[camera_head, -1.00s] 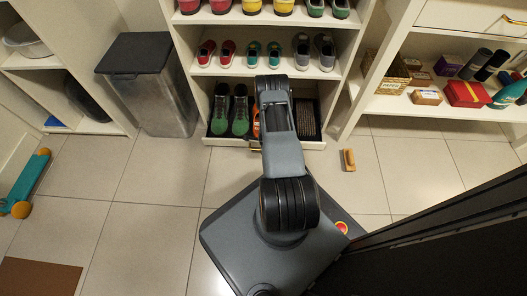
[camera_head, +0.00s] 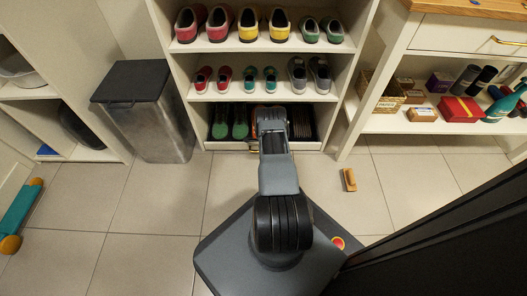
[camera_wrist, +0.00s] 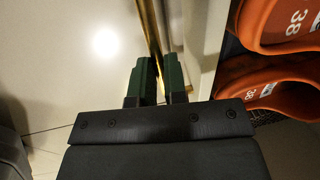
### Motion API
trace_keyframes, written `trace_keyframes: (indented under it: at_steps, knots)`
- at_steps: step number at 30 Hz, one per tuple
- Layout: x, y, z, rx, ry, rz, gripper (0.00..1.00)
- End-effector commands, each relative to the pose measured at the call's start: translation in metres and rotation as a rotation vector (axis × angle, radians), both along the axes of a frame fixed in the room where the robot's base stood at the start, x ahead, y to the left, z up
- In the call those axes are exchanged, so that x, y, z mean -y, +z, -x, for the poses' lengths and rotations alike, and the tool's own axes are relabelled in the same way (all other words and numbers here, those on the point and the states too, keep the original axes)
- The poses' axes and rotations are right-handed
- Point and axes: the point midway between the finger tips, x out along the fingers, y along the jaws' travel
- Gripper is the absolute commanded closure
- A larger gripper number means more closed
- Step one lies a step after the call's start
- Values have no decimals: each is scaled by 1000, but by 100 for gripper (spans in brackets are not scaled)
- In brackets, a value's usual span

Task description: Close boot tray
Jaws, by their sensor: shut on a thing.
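The boot tray (camera_head: 225,146) is a low white-fronted drawer at the bottom of the shoe cubby. Its front edge sits close to the cubby's front, though whether a gap is left is hard to tell. Green-toed boots (camera_head: 220,124) stand in its left part. Orange boots marked 38 (camera_wrist: 285,98) show in the wrist view. The brass handle (camera_wrist: 147,28) runs along the tray's pale front (camera_wrist: 203,35). My gripper (camera_wrist: 158,70) has its dark green fingers closed on the handle, one on either side. In the head view my arm hides the gripper and the tray's middle.
Shelves (camera_head: 262,94) with paired shoes rise above the tray. A grey lidded bin (camera_head: 147,115) stands left of the cubby. A wooden brush (camera_head: 349,180) lies on the floor to the right. Open tiled floor lies left of my base.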

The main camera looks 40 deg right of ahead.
Motion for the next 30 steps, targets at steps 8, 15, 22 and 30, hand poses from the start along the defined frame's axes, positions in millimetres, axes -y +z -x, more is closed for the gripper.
trace_keyframes:
  at_steps: [8, 15, 22, 30]
  knots:
    - [9, 2, -1, 14, -6, 14, 100]
    - [8, 2, -2, 14, -4, 13, 68]
    - [2, 2, -4, 11, 5, 10, 62]
    - [2, 5, -3, 9, 3, 8, 62]
